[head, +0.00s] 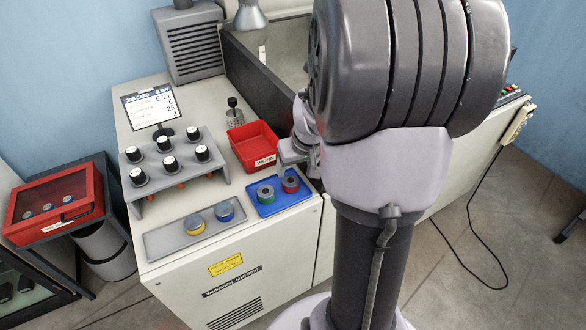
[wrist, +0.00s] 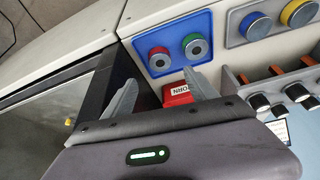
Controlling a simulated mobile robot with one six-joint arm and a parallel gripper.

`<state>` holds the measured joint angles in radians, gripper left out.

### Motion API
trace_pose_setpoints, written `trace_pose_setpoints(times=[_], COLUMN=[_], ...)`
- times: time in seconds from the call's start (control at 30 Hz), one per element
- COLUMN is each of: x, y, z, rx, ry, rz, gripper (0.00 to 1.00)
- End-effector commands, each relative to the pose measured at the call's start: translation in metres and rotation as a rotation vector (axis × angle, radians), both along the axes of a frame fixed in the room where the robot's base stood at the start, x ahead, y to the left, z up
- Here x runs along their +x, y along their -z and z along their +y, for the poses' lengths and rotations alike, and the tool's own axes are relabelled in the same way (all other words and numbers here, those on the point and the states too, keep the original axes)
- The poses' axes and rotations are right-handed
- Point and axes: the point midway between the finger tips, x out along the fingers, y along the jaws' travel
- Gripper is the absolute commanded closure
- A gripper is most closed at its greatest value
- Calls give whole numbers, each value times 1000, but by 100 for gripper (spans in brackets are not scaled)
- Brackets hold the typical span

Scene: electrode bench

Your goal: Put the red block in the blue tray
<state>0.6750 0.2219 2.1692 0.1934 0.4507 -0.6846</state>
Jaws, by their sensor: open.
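The red block (head: 290,184) is a short round piece with a grey top and a dark centre. It sits in the blue tray (head: 284,206) beside a similar green block (head: 265,194). In the wrist view the red block (wrist: 159,59) and the green block (wrist: 195,46) both stand in the blue tray (wrist: 174,27). My gripper (wrist: 160,78) is open, its two fingers apart with nothing between them. In the head view my gripper (head: 290,160) is beside the blue tray, partly hidden by my arm.
A red tray marked WORN (head: 250,131) lies behind the blue tray. A grey tray (head: 160,246) holds a yellow block (head: 194,225) and a blue block (head: 224,211). A grey rack (head: 215,177) with several black-capped pieces stands behind it. A job card (head: 150,104) stands farther back.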

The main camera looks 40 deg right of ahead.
Motion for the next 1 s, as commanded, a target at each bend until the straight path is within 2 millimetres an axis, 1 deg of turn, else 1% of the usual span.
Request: trace_pose_setpoints(times=[0.03,0.1,0.27,0.33,0.37,0.43,0.47,0.5,0.57,0.6,0.7,0.8,0.83,0.9,1.0], x=[-3,-6,-9,-8,-6,-6,-10,-19,-42,-61,-105,-131,-135,-138,-138], y=[-12,-19,-23,-29,-37,-66,-81,-99,-119,-129,-139,-141,-141,-140,-140], z=[1,3,4,14,25,72,100,138,191,220,269,290,293,295,295], rx=[-2,0,0,4,10,37,56,87,140,176,254,300,305,313,312], ry=[-1,0,-1,-6,-8,-24,-31,-41,-51,-57,-63,-62,-62,-58,-57], rz=[-1,0,1,-6,-17,-52,-70,-91,-117,-130,-145,-148,-148,-146,-146], gripper=[33,33,33,33,33,33,33,33,33,33,33,33,33,33,33])
